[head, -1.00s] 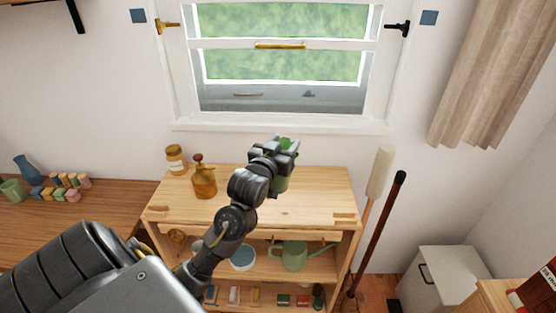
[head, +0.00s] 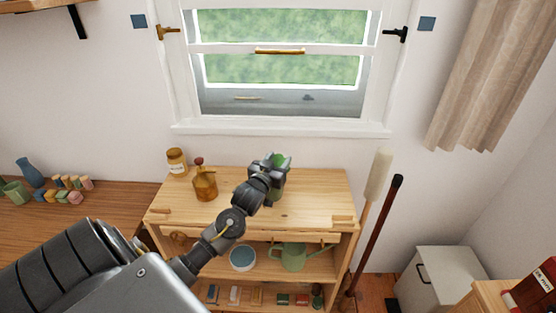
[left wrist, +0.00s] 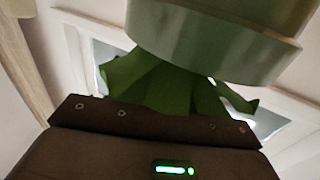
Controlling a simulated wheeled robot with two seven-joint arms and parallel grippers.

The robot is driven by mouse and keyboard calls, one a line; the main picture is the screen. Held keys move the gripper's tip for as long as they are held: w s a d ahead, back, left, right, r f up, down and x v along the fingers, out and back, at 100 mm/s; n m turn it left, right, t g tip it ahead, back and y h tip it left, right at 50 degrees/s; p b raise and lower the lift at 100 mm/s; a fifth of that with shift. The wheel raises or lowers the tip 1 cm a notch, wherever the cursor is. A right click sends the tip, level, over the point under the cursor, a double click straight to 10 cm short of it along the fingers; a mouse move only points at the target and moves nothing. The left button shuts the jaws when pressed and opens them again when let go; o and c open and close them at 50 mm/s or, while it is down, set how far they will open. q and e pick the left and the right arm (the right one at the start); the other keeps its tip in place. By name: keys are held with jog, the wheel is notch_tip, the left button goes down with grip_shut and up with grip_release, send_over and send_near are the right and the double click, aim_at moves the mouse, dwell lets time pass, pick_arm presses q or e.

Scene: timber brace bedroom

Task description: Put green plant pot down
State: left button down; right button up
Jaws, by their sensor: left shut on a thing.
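My left gripper (head: 270,170) is shut on the green plant pot (head: 277,192), over the top board of the wooden shelf unit (head: 318,205). Green leaves show above the gripper, and the pot looks about upright. The gripper hides much of the pot. I cannot tell whether its base touches the board. In the left wrist view the pale green pot (left wrist: 215,45) fills the top, with dark green leaves below it in the picture. My right gripper is not in view.
An amber spray bottle (head: 204,182) and a labelled jar (head: 177,161) stand on the board to the left. The board's right part is clear. The window sill (head: 280,130) is behind. A green watering can (head: 290,256) and bowl (head: 243,258) sit on the shelf below.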

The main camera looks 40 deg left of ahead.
pick_arm(q)
jog(key=shift+f, duration=0.2)
jog(key=c, duration=0.7)
grip_release()
jog(key=shift+d+f, duration=0.1)
jog(key=shift+o, duration=0.2)
jog(key=b+v, duration=0.2)
jog(key=v, duration=1)
